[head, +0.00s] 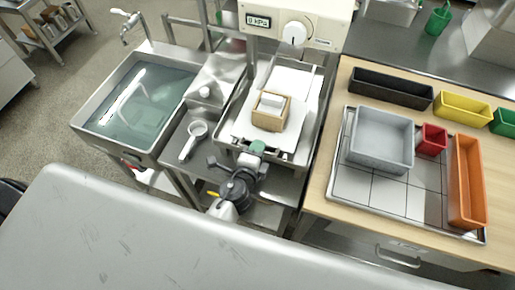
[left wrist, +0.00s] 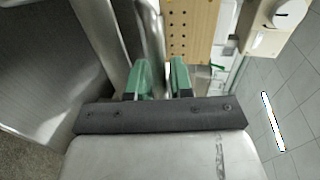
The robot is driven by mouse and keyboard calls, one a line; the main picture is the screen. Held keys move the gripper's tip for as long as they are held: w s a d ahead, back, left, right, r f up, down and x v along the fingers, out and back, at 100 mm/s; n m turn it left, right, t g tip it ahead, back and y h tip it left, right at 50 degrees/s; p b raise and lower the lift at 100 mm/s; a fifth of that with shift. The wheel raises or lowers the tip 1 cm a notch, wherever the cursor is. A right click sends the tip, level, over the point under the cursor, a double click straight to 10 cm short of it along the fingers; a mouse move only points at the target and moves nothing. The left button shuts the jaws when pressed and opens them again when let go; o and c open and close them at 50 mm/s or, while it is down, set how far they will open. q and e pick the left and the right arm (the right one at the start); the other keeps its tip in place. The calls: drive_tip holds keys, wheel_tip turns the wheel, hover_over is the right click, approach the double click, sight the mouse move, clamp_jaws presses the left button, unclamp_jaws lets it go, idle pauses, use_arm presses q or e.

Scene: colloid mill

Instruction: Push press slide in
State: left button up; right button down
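The press slide is a white-topped metal tray (head: 241,127) below the press head. It sticks out toward me. On it stands a perforated wooden mould (head: 270,119) with a white block (head: 272,101) in its top. The mould also shows in the left wrist view (left wrist: 190,35). My left gripper (head: 257,148) is at the slide's front edge, just in front of the mould. In the left wrist view its two green fingertips (left wrist: 160,78) stand apart, with a metal bar (left wrist: 151,35) showing between or behind them. Whether they touch the bar I cannot tell. My right gripper is not in view.
The press housing (head: 320,22) has a knob and a display reading 0 kPa. A water-filled sink (head: 139,108) stands left, with a white ladle (head: 193,139) beside it. A wooden table (head: 319,197) on the right holds a grey bin (head: 380,139) and several coloured bins.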

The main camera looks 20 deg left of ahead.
sight(266, 130)
use_arm(q)
clamp_jaws()
drive_tip(key=w, duration=0.3)
drive_tip(key=shift+w+d+r, duration=0.1)
drive_tip(key=shift+w, duration=0.6)
drive_tip(key=shift+s, duration=0.15)
unclamp_jaws()
